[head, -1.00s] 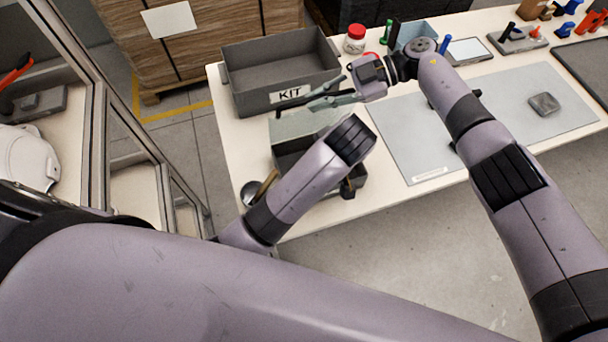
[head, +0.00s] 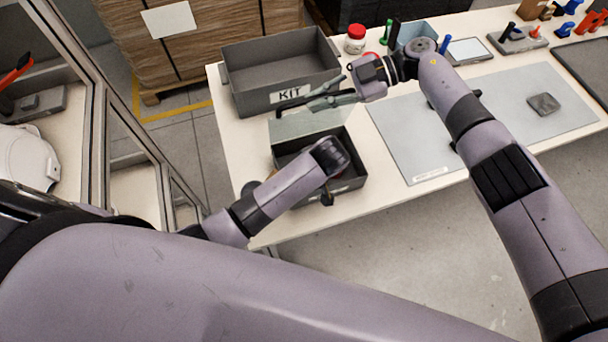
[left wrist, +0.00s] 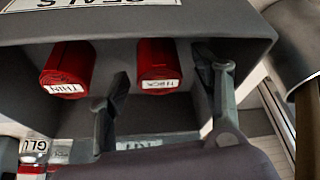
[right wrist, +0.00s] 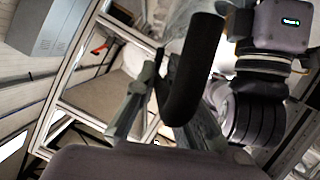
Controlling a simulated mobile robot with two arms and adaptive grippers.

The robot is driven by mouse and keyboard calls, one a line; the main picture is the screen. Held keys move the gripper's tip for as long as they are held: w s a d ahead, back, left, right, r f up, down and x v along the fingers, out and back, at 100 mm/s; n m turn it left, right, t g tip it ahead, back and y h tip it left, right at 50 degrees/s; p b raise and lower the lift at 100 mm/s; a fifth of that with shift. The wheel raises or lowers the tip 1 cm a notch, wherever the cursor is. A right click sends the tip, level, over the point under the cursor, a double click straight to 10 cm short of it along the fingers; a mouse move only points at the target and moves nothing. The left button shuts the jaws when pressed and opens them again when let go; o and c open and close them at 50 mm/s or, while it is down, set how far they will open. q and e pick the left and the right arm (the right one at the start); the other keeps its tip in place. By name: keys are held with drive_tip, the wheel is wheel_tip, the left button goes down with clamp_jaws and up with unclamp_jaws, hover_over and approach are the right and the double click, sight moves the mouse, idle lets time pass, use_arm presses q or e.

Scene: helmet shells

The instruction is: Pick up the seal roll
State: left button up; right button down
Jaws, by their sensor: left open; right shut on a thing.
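The dark grey seals box (head: 352,183) stands open at the table's front left, its pale lid (head: 300,124) raised. In the left wrist view, two red seal rolls lie inside: one marked THIN (left wrist: 68,66) and one marked THICK (left wrist: 157,62). My left gripper (left wrist: 162,76) is open, with its fingers on either side of the THICK roll and apart from each other. In the head view my left arm hides the rolls and the left fingers. My right gripper (head: 335,95) is shut on a dark rounded bar (right wrist: 193,70) above the lid; I cannot tell whether they are joined.
A grey KIT bin (head: 262,85) stands behind the seals box. A red-capped jar (head: 355,40) is beside it. A metal pot (left wrist: 296,38) stands close beside the seals box. A grey mat (head: 410,140) lies to the right, mostly bare.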

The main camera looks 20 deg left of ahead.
use_arm(q)
drive_tip(key=shift+w+a+f, duration=0.1)
drive_tip(key=shift+f, duration=0.15)
drive_tip(key=shift+c, duration=0.5)
drive_tip(key=c, duration=1.1)
